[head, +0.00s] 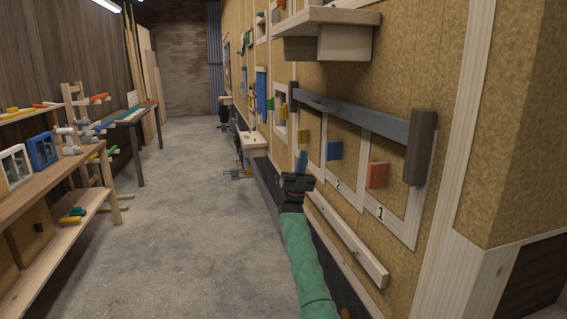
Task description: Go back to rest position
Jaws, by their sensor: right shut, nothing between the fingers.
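My right gripper (299,167) is at the end of the green-sleeved arm that comes up from the bottom of the head view. It is shut, with no object seen between its fingers. It is beside the wall panels, just left of the blue block (334,150). A red block (377,175) is on the panel marked 1, and a yellow block (303,135) is farther along the wall. A grey bar (345,108) with a dark brown end block (420,147) runs above these panels. My left gripper is not in view.
A wooden shelf (335,18) juts out at the top, and a wooden rail (350,240) runs low along the wall. A workbench (40,185) with coloured items stands at the left, a darker table (135,118) beyond it. The concrete floor (195,220) between is clear.

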